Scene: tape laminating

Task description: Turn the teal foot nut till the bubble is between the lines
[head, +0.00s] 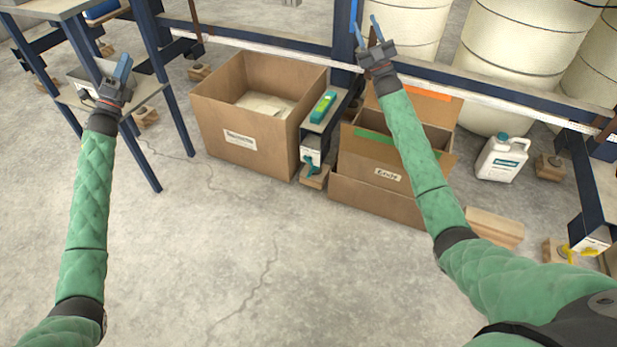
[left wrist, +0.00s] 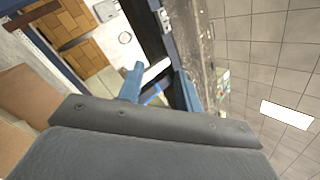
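The teal foot nut (head: 311,166) sits low under the white foot bracket of a dark blue frame, in the narrow gap between two cardboard boxes. A green and teal level (head: 323,106) lies on the ledge above it; its bubble and lines are too small to read. My left gripper (head: 120,72) is raised at the far left, in front of a blue stand, well away from the nut. Its two blue fingers are apart and empty in the left wrist view (left wrist: 160,88).
An open cardboard box (head: 240,139) stands left of the nut, and another box (head: 389,176) with a label stands right. A white jug (head: 502,158) and large cream drums (head: 524,38) are at the right. The concrete floor (head: 230,260) in front is clear.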

